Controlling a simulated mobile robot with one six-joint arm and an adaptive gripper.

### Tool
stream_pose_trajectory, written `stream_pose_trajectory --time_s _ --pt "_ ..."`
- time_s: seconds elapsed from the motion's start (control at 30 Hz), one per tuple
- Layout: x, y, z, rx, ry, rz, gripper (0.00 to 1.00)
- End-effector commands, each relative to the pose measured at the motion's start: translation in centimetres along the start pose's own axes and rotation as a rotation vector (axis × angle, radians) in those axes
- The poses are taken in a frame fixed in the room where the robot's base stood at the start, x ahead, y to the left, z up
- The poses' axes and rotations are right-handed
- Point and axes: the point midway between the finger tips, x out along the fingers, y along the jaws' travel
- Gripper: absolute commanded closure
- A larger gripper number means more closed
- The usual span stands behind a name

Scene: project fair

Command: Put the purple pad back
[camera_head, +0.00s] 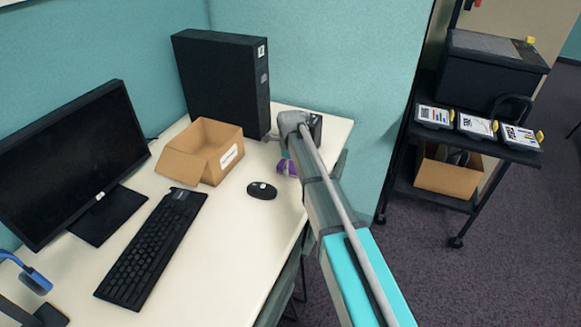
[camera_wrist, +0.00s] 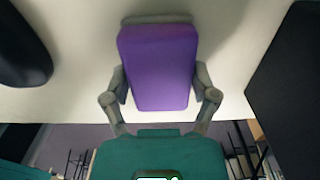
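The purple pad (camera_wrist: 158,66) is a rounded block in the middle of the wrist view, between the two fingers of my gripper (camera_wrist: 161,88). The fingers press against its left and right sides. A grey edge shows just beyond its far end. In the head view only a small part of the purple pad (camera_head: 287,167) shows, beside my arm above the right part of the desk. My arm hides the rest of it and most of the gripper there.
The white desk (camera_head: 224,240) holds a monitor (camera_head: 75,165), keyboard (camera_head: 152,248), mouse (camera_head: 262,190), open cardboard box (camera_head: 205,152) and black computer tower (camera_head: 222,85). A dark cart (camera_head: 470,140) at right carries several small labelled cases, a black box (camera_head: 490,75) and a lower cardboard box (camera_head: 447,178).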

Motion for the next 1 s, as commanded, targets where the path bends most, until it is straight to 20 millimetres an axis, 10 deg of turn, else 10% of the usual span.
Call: stream_pose_trajectory --time_s 0.1,1.0 --pt "0.0 0.0 0.0 0.0 0.0 0.0 0.0" --pt "-2.2 0.0 0.1 -0.001 0.0 0.0 0.0"
